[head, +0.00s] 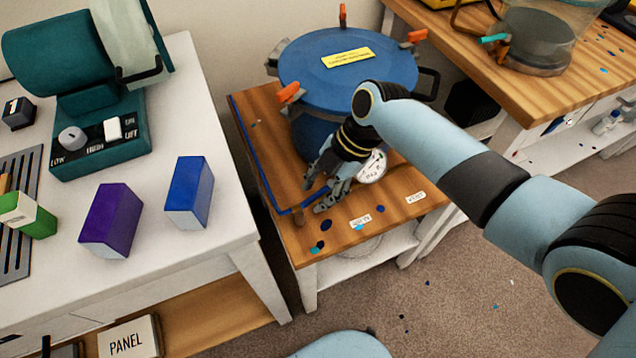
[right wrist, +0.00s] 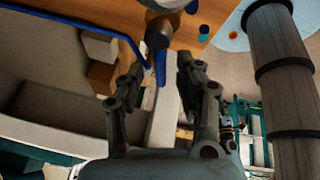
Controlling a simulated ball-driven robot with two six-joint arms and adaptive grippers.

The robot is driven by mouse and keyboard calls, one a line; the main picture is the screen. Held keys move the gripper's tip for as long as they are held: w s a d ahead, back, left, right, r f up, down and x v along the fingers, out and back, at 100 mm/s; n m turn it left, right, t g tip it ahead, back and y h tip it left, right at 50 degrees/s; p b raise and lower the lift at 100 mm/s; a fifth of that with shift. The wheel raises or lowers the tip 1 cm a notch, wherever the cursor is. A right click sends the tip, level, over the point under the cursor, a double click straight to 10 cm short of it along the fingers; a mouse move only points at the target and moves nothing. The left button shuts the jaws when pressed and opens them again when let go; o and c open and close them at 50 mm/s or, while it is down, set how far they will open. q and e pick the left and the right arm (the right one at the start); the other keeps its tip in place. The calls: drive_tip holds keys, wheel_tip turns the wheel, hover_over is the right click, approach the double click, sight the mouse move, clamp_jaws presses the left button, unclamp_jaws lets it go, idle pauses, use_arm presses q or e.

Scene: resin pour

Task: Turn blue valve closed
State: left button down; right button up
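The blue valve shows in the right wrist view as a small blue handle (right wrist: 160,66) below a round brown fitting (right wrist: 158,28). A blue tube (right wrist: 112,27) runs near it. In the head view the blue tube (head: 259,172) follows the left edge of the small wooden table. My right gripper (head: 312,197) is low over the table's front left part, beside the fitting, and hides most of the handle. In the right wrist view my right gripper (right wrist: 161,76) has its fingers apart, one on each side of the handle, with gaps visible. My left gripper is out of view.
A blue lidded pot (head: 348,72) with orange clamps stands behind my right gripper on the small wooden table (head: 345,235). A white table (head: 200,245) on the left holds a teal pump (head: 100,130), a purple box (head: 111,221) and a blue box (head: 188,192).

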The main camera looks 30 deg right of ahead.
sight(319, 195)
wheel_tip(319, 195, up, 10)
idle(0.6)
drive_tip(key=shift+c, duration=0.2)
